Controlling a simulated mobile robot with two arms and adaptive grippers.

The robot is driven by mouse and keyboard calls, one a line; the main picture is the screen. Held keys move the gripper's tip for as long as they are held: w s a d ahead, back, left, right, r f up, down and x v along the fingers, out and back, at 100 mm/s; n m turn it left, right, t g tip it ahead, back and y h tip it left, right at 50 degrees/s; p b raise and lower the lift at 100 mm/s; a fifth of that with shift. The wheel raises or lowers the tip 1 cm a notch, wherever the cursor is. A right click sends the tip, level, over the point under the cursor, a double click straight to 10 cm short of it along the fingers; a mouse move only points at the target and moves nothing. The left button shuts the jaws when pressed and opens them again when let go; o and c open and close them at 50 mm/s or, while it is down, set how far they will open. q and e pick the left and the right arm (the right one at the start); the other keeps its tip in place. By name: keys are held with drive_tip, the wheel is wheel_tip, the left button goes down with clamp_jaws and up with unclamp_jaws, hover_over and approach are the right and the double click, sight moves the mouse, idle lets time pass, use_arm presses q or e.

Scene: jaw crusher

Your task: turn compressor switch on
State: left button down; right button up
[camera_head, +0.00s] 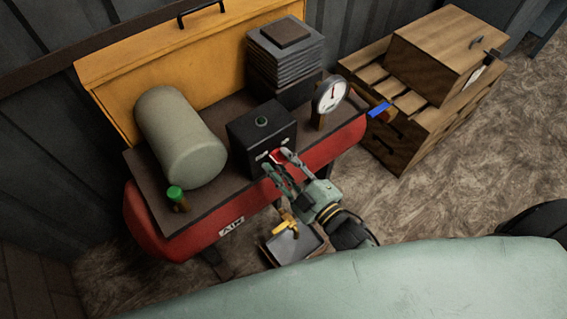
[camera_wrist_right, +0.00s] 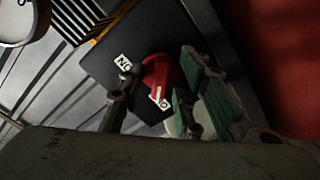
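The compressor (camera_head: 215,225) has a red tank under a dark top plate. A red rotary switch (camera_head: 276,154) is on the box's front face; in the right wrist view the switch (camera_wrist_right: 158,72) carries a white pointer and sits beside a white label (camera_wrist_right: 123,64). My right gripper (camera_head: 277,162) is at that face, with its fingers apart on either side of the switch, also in the wrist view (camera_wrist_right: 165,95). I cannot tell whether they touch it. My left gripper is not in view.
A grey-green cylinder (camera_head: 180,135) and a green-capped valve (camera_head: 175,194) are left of the box. A gauge (camera_head: 330,95) and a finned block (camera_head: 285,60) are right and behind. Wooden crates (camera_head: 400,110) stand at right. A yellow tap (camera_head: 285,225) is below my right gripper.

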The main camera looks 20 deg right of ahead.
drive_tip(key=shift+c, duration=0.2)
clamp_jaws()
idle(0.4)
drive_tip(key=m+p, duration=0.2)
drive_tip(key=m, duration=0.1)
drive_tip(key=shift+r, duration=0.15)
drive_tip(key=m+p, duration=0.2)
drive_tip(key=m, duration=0.2)
drive_tip(key=shift+m+p, duration=0.3)
drive_tip(key=shift+m, duration=0.1)
drive_tip(key=m+p, duration=0.1)
drive_tip(key=m, duration=0.3)
drive_tip(key=shift+m, duration=0.3)
drive_tip(key=m, duration=0.5)
drive_tip(key=shift+f+p, duration=0.2)
drive_tip(key=shift+p, duration=0.15)
drive_tip(key=shift+m, duration=0.4)
drive_tip(key=shift+o, duration=0.2)
unclamp_jaws()
